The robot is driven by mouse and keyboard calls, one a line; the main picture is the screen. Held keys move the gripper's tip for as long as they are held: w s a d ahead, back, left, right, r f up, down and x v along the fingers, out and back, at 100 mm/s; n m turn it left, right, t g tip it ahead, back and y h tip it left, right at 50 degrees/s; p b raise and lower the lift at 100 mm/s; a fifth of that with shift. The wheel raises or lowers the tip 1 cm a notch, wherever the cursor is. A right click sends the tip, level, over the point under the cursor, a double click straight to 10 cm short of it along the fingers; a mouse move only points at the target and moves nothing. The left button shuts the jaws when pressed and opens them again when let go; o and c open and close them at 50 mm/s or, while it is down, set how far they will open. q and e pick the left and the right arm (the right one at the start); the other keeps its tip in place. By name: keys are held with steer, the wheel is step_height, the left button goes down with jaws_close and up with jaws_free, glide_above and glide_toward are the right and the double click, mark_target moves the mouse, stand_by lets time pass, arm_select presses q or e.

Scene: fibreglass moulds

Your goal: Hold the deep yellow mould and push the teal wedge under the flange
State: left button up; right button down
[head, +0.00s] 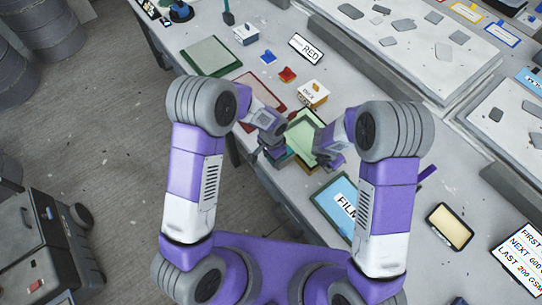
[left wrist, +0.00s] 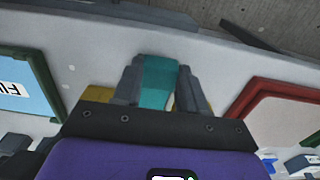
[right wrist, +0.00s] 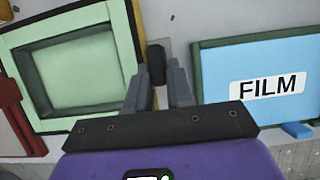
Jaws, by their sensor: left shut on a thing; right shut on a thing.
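The deep yellow mould (head: 304,133) stands near the table's front edge, between my two grippers. In the right wrist view it shows a pale green hollow (right wrist: 70,75) and a yellow rim. My right gripper (right wrist: 158,88) is shut at its side, with a dark block (right wrist: 156,64) at the fingertips; the exact contact is hard to see. My left gripper (left wrist: 155,82) is shut on the teal wedge (left wrist: 157,80), with yellow mould surface showing on both sides behind the fingers. In the head view the left gripper (head: 268,153) is at the mould's left front. The wedge's tip against the flange is hidden.
A red-framed panel (head: 240,98) lies just left of the mould, and a blue FILM sheet (head: 323,200) to its right. A green-edged panel (head: 210,55), an orange box (head: 313,95) and a RED card (head: 306,48) lie farther back. The table's front edge is close.

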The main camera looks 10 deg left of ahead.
arm_select(q)
steer(key=shift+w+d, duration=0.55)
stand_by(1.4)
steer(key=o, duration=1.1)
step_height(320, 180, up, 12)
